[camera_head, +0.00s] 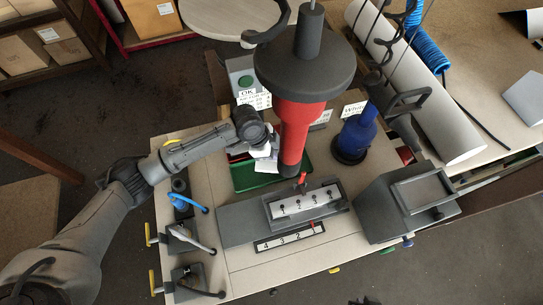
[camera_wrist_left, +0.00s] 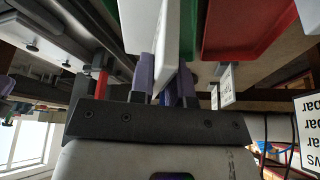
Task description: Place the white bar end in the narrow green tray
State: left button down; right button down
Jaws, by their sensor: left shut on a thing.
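My left gripper (camera_head: 264,150) is over the far part of the worktable, beside a hanging red tool. In the left wrist view, its two purplish fingers (camera_wrist_left: 164,72) are shut on the white bar end (camera_wrist_left: 172,38), a flat white piece sticking out beyond them. In the head view the white bar end (camera_head: 267,165) shows as a small pale piece below the gripper, above the green tray (camera_head: 244,184). The green tray (camera_wrist_left: 215,38) also shows in the left wrist view, beside the white bar end. The red tool hides part of the tray. My right gripper is not seen.
A red tray (camera_wrist_left: 245,28) lies beside the green one. The red tool (camera_head: 294,125) hangs close to my gripper. A blue bottle-shaped object (camera_head: 356,136) stands to the right. A numbered fixture (camera_head: 306,203) and a grey box (camera_head: 405,205) occupy the front and right.

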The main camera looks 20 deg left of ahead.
pick_arm(q)
jog(key=shift+f, duration=1.5)
jog(key=c, duration=1.1)
grip_release()
jog(key=shift+f, duration=0.15)
jog(key=shift+r, duration=0.3)
jog(key=p+v, duration=0.1)
jog(key=v, duration=1)
jog(key=shift+a+r, duration=0.2)
jog(key=shift+r, duration=0.15)
